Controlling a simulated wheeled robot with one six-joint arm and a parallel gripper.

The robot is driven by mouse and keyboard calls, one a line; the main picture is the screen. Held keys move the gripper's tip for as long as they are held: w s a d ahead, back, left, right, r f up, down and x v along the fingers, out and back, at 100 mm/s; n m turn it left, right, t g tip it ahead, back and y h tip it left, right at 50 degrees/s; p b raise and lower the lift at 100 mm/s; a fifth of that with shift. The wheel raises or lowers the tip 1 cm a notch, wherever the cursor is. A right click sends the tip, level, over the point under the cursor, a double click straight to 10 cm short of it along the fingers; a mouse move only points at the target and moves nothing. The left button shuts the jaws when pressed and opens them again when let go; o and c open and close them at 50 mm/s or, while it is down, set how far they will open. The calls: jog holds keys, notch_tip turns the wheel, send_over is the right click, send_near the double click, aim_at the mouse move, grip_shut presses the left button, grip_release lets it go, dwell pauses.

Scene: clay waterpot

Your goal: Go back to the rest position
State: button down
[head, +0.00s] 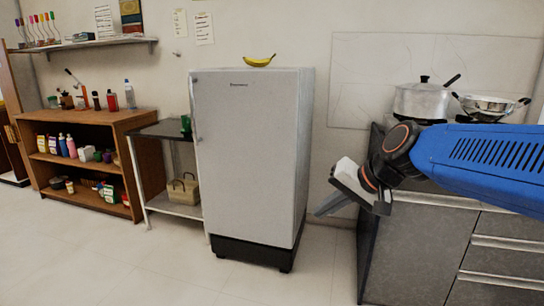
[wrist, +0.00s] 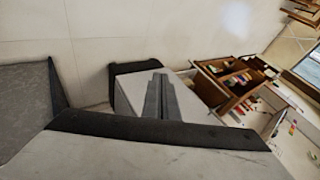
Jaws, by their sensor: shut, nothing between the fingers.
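My gripper (head: 330,206) is in the right half of the head view, at the end of my blue arm, in front of the floor gap between the fridge and the grey counter. It points down and to the left. In the wrist view my gripper (wrist: 161,80) has its two grey fingers together, with nothing between them. The fingers overlap the fridge (wrist: 130,90) in that view, but they appear apart from it.
The grey fridge (head: 250,150) stands shut with a banana (head: 259,61) on top. The counter (head: 415,255) at right carries a pot (head: 420,101) and a pan (head: 488,106). A wooden shelf (head: 80,165) stands at left. The floor (head: 130,265) in front is clear.

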jog(key=s+d+f+n+h, duration=0.1)
jog(key=s+d+f+h, duration=0.2)
jog(key=s+d+f, duration=0.3)
jog(key=s+d+f+n+h, duration=0.1)
jog(key=s+d+f+h, duration=0.2)
jog(key=s+d+f, duration=0.3)
jog(key=s+d, duration=0.4)
jog(key=s, duration=0.4)
jog(key=shift+d+f+n+g, duration=0.15)
jog(key=shift+f+n+g, duration=0.25)
